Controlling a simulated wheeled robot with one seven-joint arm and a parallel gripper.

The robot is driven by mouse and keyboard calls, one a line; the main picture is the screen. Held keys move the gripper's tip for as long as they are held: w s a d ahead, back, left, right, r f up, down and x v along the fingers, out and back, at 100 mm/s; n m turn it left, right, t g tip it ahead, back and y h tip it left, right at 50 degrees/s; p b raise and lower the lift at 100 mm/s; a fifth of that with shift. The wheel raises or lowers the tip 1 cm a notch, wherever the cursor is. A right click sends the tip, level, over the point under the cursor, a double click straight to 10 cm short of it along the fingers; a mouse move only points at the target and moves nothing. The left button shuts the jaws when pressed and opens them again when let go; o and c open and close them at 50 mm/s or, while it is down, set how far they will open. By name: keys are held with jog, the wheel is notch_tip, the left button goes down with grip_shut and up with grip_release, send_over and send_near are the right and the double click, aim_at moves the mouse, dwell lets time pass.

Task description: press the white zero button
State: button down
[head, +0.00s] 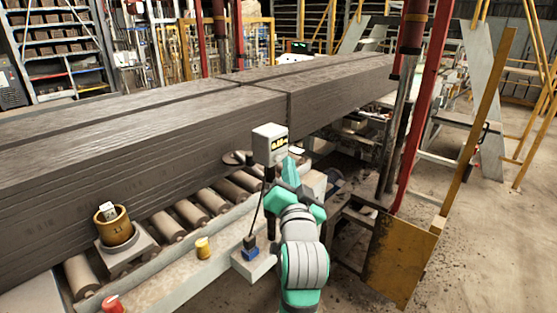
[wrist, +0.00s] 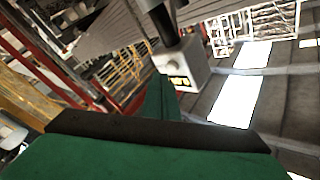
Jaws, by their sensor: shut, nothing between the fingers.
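A pale grey-white display box (head: 270,144) with lit yellow characters stands on a dark post beside the roller conveyor. In the wrist view the box (wrist: 184,68) appears tilted, just beyond my fingers. My green gripper (head: 290,170) is shut and empty, close to the lower right of the box in the head view. A green finger (wrist: 160,98) overlaps the box's left edge in the wrist view; I cannot tell whether it touches. I cannot make out a white zero button; a small white patch (head: 297,150) right of the box is unclear.
A brass-coloured weight (head: 115,230) sits on a scale on the rollers (head: 163,226). A red post (head: 425,100) stands right.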

jog(key=shift+d, duration=0.25)
jog(key=s+d, duration=0.1)
jog(key=d, duration=0.1)
jog(key=s+d, duration=0.1)
jog(key=s, duration=0.1)
jog(key=shift+d, duration=0.4)
dwell(0.6)
